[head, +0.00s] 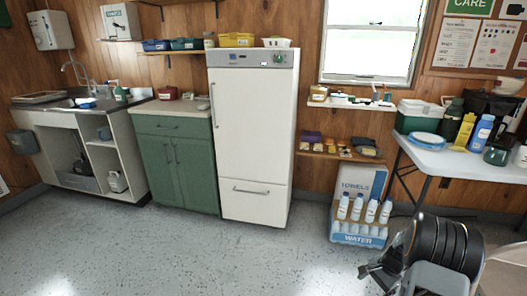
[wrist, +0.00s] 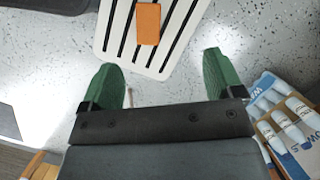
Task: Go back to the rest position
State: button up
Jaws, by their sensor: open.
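My gripper (wrist: 160,72) is open in the wrist view, with its two green fingers wide apart. In the head view my arm is folded at the bottom right, with the gripper end (head: 368,274) low over the floor in front of the water crate. Its fingertips are hard to make out there.
A blue water crate (head: 357,239) with white bottles stands on the floor near my arm. A white table (head: 450,161) is at the right. The fridge (head: 250,130) and green cabinet (head: 175,165) line the wall. The middle floor is clear.

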jog(key=s+a+r+n+h+p, duration=0.1)
jog(key=a+r+p, duration=0.4)
jog(key=r, duration=0.7)
jog(key=s+a+r+n+t+h+p, duration=0.1)
jog(key=s+a+r+n+p, duration=0.2)
jog(key=r, duration=1)
jog(key=s+a+r+n+t+h+p, duration=0.1)
jog(key=a+r+n+p, duration=0.4)
jog(key=r, duration=0.8)
jog(key=s+a+p, duration=0.1)
jog(key=a+p, duration=0.2)
jog(key=shift+s, duration=0.15)
jog(key=shift+o, duration=0.2)
jog(key=s+a+r+n+t+p, duration=0.2)
jog(key=s+a+r+n+p, duration=0.2)
jog(key=r, duration=0.5)
jog(key=s+p, duration=0.2)
jog(key=s, duration=0.1)
jog(key=shift+a+r, duration=0.4)
jog(key=shift+o, duration=0.2)
jog(key=shift+s+a+r+n+h+p, duration=0.2)
jog(key=shift+s+n+h+p, duration=0.1)
jog(key=shift+s+n+p, duration=0.1)
